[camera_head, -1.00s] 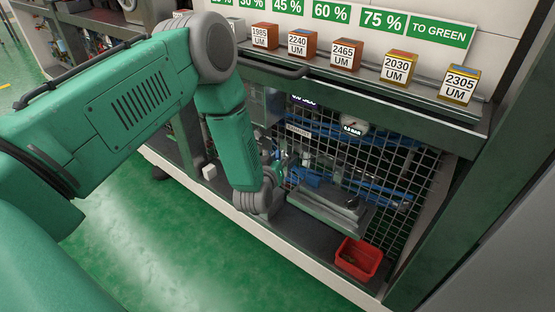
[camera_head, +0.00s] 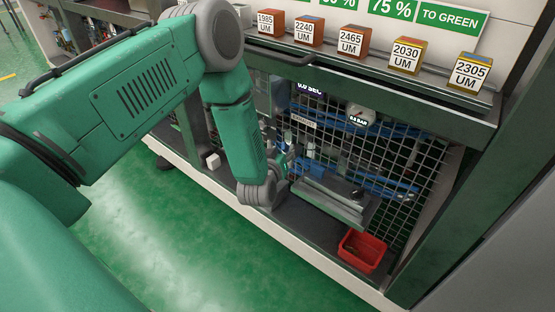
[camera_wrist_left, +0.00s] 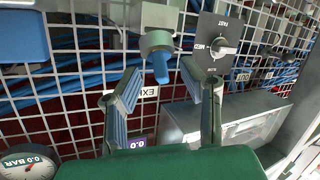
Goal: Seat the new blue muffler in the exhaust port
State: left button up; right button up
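In the left wrist view a short blue muffler-like piece (camera_wrist_left: 160,68) sticks out of a round grey fitting (camera_wrist_left: 157,42) in front of the wire mesh. I cannot tell how deep it sits. My left gripper (camera_wrist_left: 162,76) has its two fingers apart, one on each side of the blue piece, with visible gaps. A white label (camera_wrist_left: 149,92) beginning "EXH" shows behind the fingers. In the head view my left gripper (camera_head: 284,164) is small and partly hidden by its wrist, close to the mesh. My right gripper is not in view.
A grey ledge (camera_head: 330,203) and a red bin (camera_head: 362,250) with small contents are right of the gripper. A dial gauge (camera_head: 361,114) and the selector knob (camera_wrist_left: 221,47) are near the mesh. Labelled boxes (camera_head: 353,41) line the shelf above. Green floor is clear.

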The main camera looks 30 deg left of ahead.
pick_arm(q)
jog(key=v, duration=1)
jog(key=shift+s, duration=0.25)
jog(key=shift+d, duration=0.1)
pick_arm(e)
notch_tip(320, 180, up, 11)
jog(key=p, duration=1.1)
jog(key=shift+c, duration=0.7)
pick_arm(q)
jog(key=s+d+m+g+h, duration=0.1)
jog(key=s+g, duration=0.3)
jog(key=s, duration=0.5)
jog(key=s+d+f+m+g+h, duration=0.1)
jog(key=s+m+g, duration=0.3)
jog(key=s, duration=0.6)
jog(key=s+d+m+g+h, duration=0.2)
jog(key=s+g, duration=0.4)
jog(key=s, duration=0.4)
jog(key=shift+d+f+m, duration=0.2)
jog(key=shift+d+m, duration=0.1)
jog(key=shift+d, duration=0.15)
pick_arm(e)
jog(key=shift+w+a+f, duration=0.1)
